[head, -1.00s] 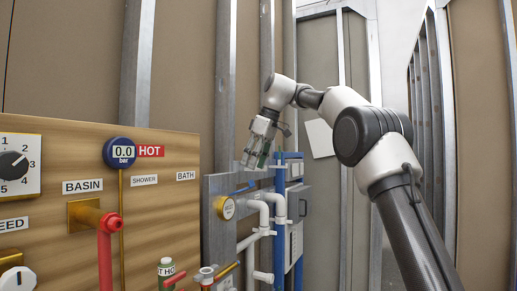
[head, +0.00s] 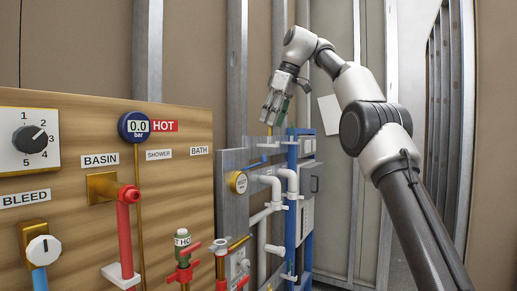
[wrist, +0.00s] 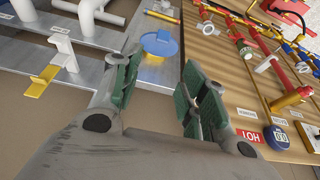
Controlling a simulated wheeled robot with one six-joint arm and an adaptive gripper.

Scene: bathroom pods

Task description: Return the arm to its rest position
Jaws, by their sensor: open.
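My gripper (head: 274,112) is at the end of my arm in the upper middle of the head view, pointing down. It hangs in front of the wall studs, above the white and blue pipes. In the wrist view my gripper (wrist: 158,95) shows two fingers with green pads standing apart. Nothing is between them. My arm reaches up from the lower right and bends at the elbow and wrist.
A wooden panel (head: 100,225) with a dial (head: 29,139), a pressure gauge (head: 133,127) reading 0.0 and red valves fills the left. White pipes (head: 290,205) and a blue pipe (head: 292,230) stand below my gripper. Metal studs (head: 237,70) line the wall behind.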

